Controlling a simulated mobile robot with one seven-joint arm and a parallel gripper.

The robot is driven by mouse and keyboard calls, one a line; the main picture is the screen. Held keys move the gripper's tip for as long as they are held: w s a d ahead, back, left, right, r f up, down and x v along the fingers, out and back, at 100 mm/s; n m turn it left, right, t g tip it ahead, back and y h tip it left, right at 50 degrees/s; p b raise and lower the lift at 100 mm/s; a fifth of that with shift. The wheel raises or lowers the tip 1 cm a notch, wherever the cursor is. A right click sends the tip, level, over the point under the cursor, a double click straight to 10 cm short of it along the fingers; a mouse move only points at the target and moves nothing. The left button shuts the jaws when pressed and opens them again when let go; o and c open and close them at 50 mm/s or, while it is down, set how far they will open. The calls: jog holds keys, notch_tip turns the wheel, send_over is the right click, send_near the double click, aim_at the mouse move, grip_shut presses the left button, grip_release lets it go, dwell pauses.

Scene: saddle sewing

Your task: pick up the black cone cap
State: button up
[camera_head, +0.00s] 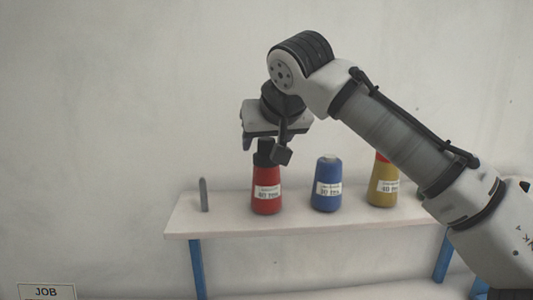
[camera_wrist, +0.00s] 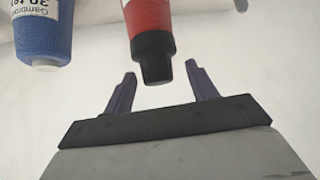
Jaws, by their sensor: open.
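The black cone cap (camera_head: 264,152) sits on top of the red thread cone (camera_head: 267,190), which stands upright on the shelf. In the wrist view the black cap (camera_wrist: 154,58) lies at the end of the red cone (camera_wrist: 148,15), in line with the gap between my fingers. My gripper (camera_wrist: 157,88) is open and empty. The cap's tip is at about the level of the fingertips, with clear space on both sides. In the head view my gripper (camera_head: 266,153) is right above the red cone, and one finger partly hides the cap.
A blue cone (camera_head: 327,185) stands right of the red one, and a yellow cone (camera_head: 383,184) with a red top stands further right, partly behind my arm. A grey upright peg (camera_head: 203,195) stands at the left end of the white shelf (camera_head: 230,222). A wall is behind.

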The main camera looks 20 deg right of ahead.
aim_at(267, 140)
jog(key=shift+b+x, duration=0.3)
jog(key=shift+x, duration=1.25)
jog(key=shift+s+d, duration=0.1)
jog(key=c, duration=1.1)
